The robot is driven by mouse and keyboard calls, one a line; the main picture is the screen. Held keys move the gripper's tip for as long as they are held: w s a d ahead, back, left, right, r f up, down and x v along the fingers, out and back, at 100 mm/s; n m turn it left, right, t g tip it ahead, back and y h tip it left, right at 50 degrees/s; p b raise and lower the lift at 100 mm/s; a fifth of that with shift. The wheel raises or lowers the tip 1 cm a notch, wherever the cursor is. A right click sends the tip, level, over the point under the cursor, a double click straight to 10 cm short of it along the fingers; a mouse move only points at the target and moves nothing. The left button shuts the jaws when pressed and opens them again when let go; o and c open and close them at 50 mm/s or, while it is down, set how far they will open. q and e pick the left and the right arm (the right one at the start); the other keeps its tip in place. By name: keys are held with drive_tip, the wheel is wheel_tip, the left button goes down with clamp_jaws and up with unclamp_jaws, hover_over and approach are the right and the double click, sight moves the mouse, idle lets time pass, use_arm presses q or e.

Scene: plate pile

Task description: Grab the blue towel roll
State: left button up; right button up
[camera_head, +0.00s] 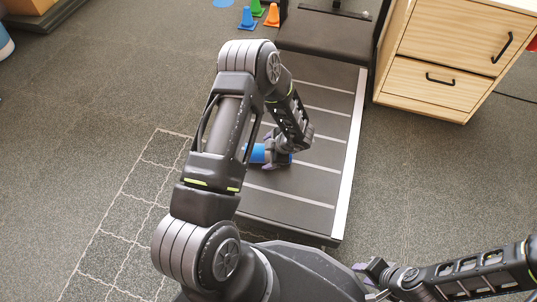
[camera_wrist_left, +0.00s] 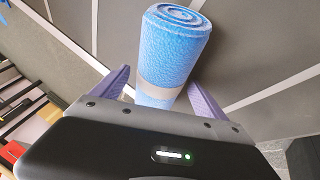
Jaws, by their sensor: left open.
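The blue towel roll (camera_wrist_left: 172,50) has a pale band around it and lies between the two purple fingers of my left gripper (camera_wrist_left: 160,92) in the left wrist view. The gripper is open, with a finger on either side of the roll. In the head view my left gripper (camera_head: 277,160) is low over the dark slatted platform. Part of the blue roll (camera_head: 257,153) shows there, mostly hidden by my left arm and gripper. My right gripper (camera_head: 370,272) is at the lower right, away from the roll; its finger gap is not clear.
The dark platform (camera_head: 318,180) with pale strips has a white right edge. A wooden drawer cabinet (camera_head: 430,80) stands to its right. Small cones, one being a blue cone (camera_head: 247,17), stand at the back. The grey carpet (camera_head: 410,180) right of the platform is clear.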

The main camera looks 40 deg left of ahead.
idle(0.4)
use_arm(q)
drive_tip(key=c, duration=1.6)
drive_tip(key=shift+r, duration=0.15)
drive_tip(key=shift+r+p, duration=0.5)
drive_tip(key=shift+r, duration=0.1)
drive_tip(key=shift+p+v, duration=0.8)
drive_tip(key=shift+v, duration=0.4)
drive_tip(key=d+p, duration=0.1)
drive_tip(key=d, duration=0.4)
drive_tip(key=s+d+p, duration=0.1)
drive_tip(key=d, duration=0.5)
drive_tip(key=s+d+p, duration=0.1)
drive_tip(key=d, duration=0.4)
drive_tip(key=shift+d, duration=0.35)
